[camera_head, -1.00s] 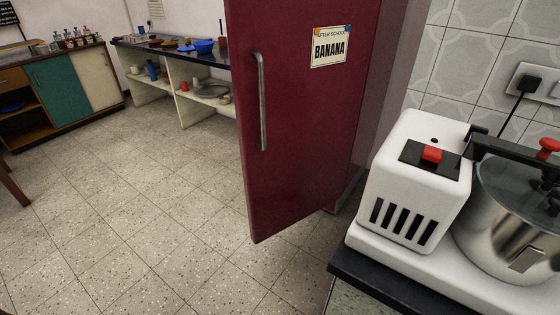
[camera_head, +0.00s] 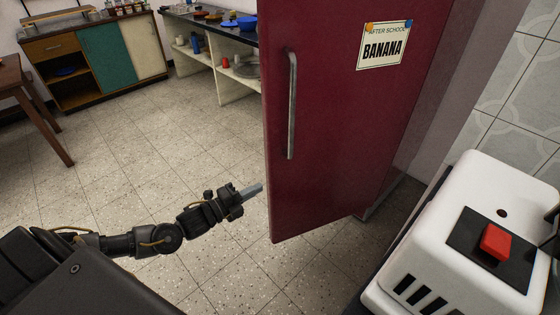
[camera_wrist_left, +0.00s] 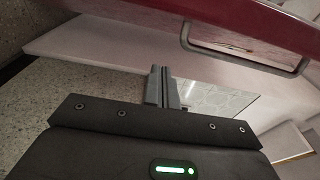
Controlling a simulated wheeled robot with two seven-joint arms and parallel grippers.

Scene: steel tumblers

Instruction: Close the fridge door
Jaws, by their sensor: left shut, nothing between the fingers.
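The fridge door (camera_head: 335,130) is a tall dark red panel with a metal handle (camera_head: 291,105) near its left edge. It stands swung out, away from the pale side behind it on the right. My left gripper (camera_head: 252,189) is shut and empty, beside the lower left edge of the door and pointing at it. In the head view I cannot tell whether the tips touch it. In the left wrist view the gripper (camera_wrist_left: 163,87) is in front of a pale surface, with the red door (camera_wrist_left: 250,25) and its handle (camera_wrist_left: 185,35) above. My right gripper is not in view.
A white appliance (camera_head: 470,240) with a red switch stands on the right. A wooden table (camera_head: 35,105) is at the left edge. A cabinet (camera_head: 105,55) and a low shelf unit (camera_head: 235,85) stand at the back. The tiled floor between is clear.

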